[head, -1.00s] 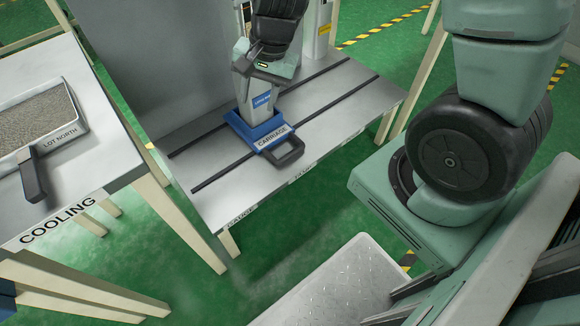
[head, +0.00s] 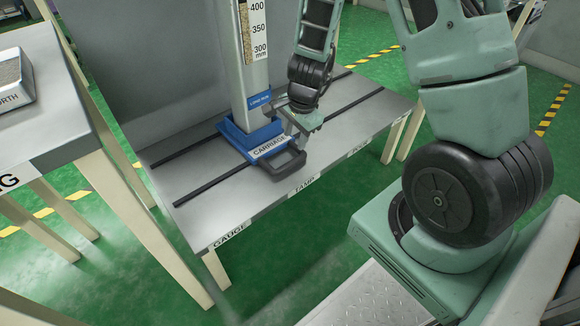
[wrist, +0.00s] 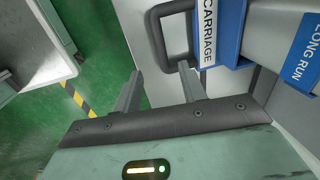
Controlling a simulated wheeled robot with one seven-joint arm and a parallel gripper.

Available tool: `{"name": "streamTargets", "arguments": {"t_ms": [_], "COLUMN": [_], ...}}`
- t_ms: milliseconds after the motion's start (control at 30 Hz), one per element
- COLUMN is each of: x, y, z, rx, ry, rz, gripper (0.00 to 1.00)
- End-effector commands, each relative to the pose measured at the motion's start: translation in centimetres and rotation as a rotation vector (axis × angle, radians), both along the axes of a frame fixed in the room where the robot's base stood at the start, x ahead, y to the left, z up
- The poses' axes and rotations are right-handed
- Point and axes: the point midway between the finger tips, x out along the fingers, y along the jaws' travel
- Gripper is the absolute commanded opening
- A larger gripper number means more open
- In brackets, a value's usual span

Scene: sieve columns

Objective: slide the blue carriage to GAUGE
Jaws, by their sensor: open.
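The blue carriage (head: 232,137) sits on the two dark rails of the grey bench, around the foot of a tall column with a blue LONG RUN label. Its black loop handle (head: 292,163) points toward the bench's front edge, near the TAMP label (head: 303,187). The GAUGE label (head: 230,236) is on the front edge further left. My gripper (head: 288,123) is open beside the column, on its right, above the handle area. In the wrist view, the open fingers (wrist: 158,86) are close to the handle (wrist: 158,36); contact cannot be told.
The column (head: 252,70) rises high and carries a millimetre scale. A grey panel (head: 150,70) stands behind the bench. The rails (head: 205,187) are clear to the left of the carriage. Another table (head: 60,125) with a tray stands at the left.

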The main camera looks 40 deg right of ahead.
Motion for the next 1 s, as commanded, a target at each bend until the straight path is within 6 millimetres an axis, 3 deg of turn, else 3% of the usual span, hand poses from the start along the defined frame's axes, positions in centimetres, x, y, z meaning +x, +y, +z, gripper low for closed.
{"name": "streamTargets", "arguments": {"t_ms": [33, 100, 500, 700, 1000], "x": [0.1, 0.4, 1.8, 2.1, 2.2], "y": [0.0, 0.0, 0.1, 0.2, 0.1], "z": [-1.8, -3.3, -10.2, -11.5, -11.6], "rx": [0.002, 0.002, 0.001, 0.001, 0.001], "ry": [0.002, 0.002, 0.001, 0.000, 0.000], "rz": [-0.001, -0.001, 0.000, 0.001, 0.002], "gripper": [0.41, 0.41, 0.41, 0.41, 0.41]}}
